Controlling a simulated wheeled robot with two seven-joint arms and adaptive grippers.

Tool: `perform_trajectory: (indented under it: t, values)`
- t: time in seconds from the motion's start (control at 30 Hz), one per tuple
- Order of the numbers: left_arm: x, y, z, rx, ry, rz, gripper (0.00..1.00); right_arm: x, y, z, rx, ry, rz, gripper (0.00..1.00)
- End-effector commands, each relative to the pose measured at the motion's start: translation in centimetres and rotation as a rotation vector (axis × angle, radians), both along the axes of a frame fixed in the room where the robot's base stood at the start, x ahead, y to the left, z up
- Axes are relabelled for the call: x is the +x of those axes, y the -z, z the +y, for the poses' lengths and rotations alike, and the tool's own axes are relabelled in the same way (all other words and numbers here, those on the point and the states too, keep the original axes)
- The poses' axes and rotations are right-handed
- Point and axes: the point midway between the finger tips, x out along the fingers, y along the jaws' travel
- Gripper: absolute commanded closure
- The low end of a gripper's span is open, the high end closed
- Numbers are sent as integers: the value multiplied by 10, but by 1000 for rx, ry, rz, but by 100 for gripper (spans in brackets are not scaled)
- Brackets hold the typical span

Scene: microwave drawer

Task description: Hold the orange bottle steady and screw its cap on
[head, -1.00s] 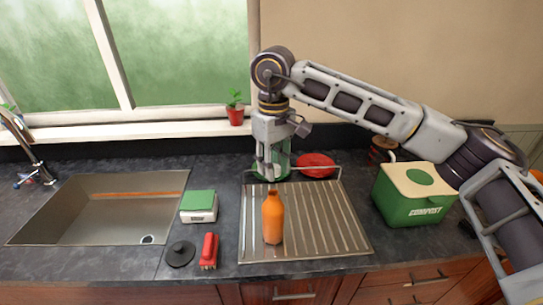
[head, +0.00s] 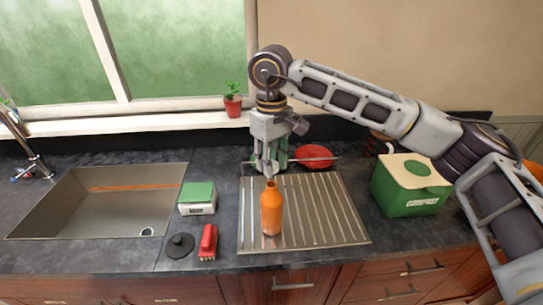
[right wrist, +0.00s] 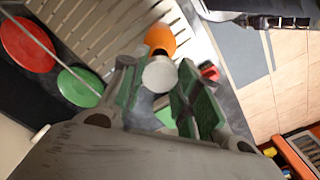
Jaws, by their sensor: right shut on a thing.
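The orange bottle (head: 271,210) stands upright on the ribbed metal drainboard (head: 325,215). My right gripper (head: 268,170) points down just above the bottle's mouth. In the right wrist view, the gripper (right wrist: 160,88) has its green-padded fingers on either side of a round whitish cap (right wrist: 159,74) and is shut on it. The orange bottle (right wrist: 160,39) shows just beyond the cap, partly hidden by it. I cannot tell whether cap and bottle neck touch. My left gripper is not in view, and nothing of mine is seen holding the bottle.
A sink (head: 100,205) lies at the left. A green-topped scale (head: 197,198), a black disc (head: 180,247) and a red brush (head: 208,242) lie left of the drainboard. A red plate (head: 314,156) stands behind it. A green compost bin (head: 410,186) stands at the right.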

Motion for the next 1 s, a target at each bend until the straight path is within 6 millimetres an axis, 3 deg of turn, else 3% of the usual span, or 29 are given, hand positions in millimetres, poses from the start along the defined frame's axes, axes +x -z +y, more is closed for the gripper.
perform_trajectory:
  t: [0.4, 0.83, 1.0]
  values:
    - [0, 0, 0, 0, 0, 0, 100, 0, 21, 0, -1, 1, 1, 76]
    - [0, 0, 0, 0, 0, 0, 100, 0, 23, 0, 0, 0, 0, 76]
    - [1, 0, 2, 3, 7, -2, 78, 0, 23, 0, 0, 0, 0, 76]
